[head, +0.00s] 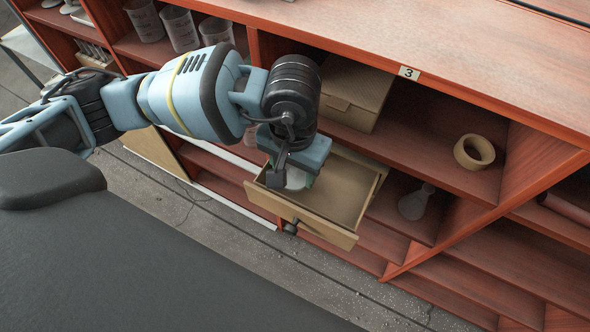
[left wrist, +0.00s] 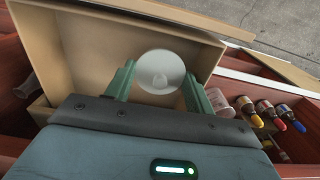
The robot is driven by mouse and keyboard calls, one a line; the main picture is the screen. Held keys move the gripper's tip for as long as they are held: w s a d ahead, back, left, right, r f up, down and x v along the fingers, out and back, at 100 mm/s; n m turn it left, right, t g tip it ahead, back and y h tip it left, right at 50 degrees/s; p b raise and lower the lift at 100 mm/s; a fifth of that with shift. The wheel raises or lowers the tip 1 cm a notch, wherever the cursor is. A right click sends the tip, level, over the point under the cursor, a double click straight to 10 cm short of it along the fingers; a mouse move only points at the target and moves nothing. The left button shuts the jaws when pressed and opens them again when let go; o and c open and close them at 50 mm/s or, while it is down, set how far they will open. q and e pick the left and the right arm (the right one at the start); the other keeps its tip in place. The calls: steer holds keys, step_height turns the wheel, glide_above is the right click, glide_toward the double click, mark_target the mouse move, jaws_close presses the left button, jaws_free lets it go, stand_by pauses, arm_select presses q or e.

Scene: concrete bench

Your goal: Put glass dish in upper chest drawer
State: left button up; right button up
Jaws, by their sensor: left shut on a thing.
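The upper chest drawer (head: 345,192) is pulled open from the shelf unit, with a tan inside and a dark knob on its front. It also shows in the left wrist view (left wrist: 90,48). My left gripper (head: 290,177) is over the left part of the drawer, pointing down. In the left wrist view its green fingers (left wrist: 160,85) are shut on the round, whitish glass dish (left wrist: 161,70). In the head view the dish (head: 297,180) is mostly hidden by the gripper. I cannot tell if it touches the drawer floor. My right gripper is not in view.
A cardboard box (head: 355,90) sits on the shelf above the drawer. A tape roll (head: 474,152) and a glass flask (head: 415,203) stand to the right. Several small bottles (left wrist: 268,112) are beside the drawer in the left wrist view. Glass beakers (head: 180,28) stand at upper left.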

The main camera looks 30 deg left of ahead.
arm_select(q)
steer(key=shift+f, duration=0.85)
steer(key=shift+w+f, duration=0.2)
steer(key=shift+r, duration=0.1)
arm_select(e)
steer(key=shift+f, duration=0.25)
arm_select(q)
steer(key=shift+b, duration=0.3)
steer(key=o, duration=0.7)
steer(key=shift+o, duration=0.2)
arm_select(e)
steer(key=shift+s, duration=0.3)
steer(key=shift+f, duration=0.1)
